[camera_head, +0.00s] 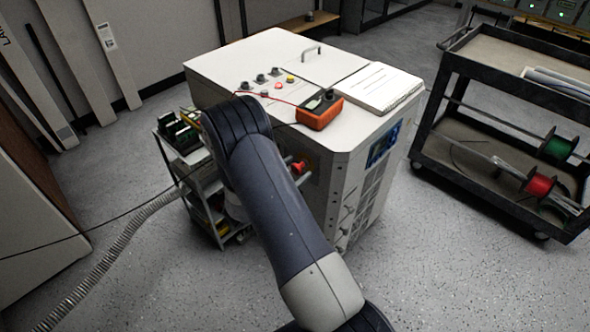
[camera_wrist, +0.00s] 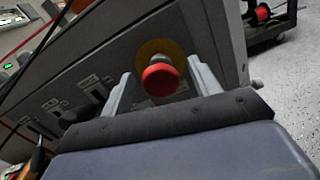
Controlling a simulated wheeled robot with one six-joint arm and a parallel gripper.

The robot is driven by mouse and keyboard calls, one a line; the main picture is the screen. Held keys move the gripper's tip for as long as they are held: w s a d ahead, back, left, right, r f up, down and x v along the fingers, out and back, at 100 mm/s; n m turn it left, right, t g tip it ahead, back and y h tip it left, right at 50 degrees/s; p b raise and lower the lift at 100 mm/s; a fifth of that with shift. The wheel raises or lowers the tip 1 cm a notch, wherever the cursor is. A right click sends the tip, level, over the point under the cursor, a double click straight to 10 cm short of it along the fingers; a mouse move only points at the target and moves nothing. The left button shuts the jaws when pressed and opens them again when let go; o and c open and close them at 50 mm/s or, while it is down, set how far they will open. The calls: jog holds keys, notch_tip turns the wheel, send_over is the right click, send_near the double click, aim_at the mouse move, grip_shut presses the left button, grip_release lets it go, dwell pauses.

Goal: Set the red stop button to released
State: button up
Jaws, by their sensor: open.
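The red stop button (camera_wrist: 160,79) shows in the wrist view as a round red cap in front of a yellow disc (camera_wrist: 152,48) on the grey panel of the cabinet. My gripper (camera_wrist: 160,68) is open, with one finger to the left of the button and one to the right. Whether either finger touches the cap, I cannot tell. Whether the button is pressed in or out cannot be made out.
The white cabinet (camera_head: 235,68) carries an orange meter (camera_head: 320,111) and a stack of paper (camera_head: 374,88). A small cart (camera_head: 172,150) stands close at its left. A dark trolley (camera_head: 480,72) with cable spools stands at the right.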

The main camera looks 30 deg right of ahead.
jog(key=v, duration=1)
jog(key=shift+a+b, duration=0.25)
jog(key=shift+b, duration=0.1)
jog(key=shift+s, duration=0.1)
jog(key=x, duration=1.1)
jog(key=shift+d+p, duration=0.1)
jog(key=shift+p, duration=0.3)
jog(key=shift+d+r+p, duration=0.15)
jog(key=shift+d+p, duration=0.05)
jog(key=shift+p, duration=0.15)
jog(key=shift+d, duration=0.3)
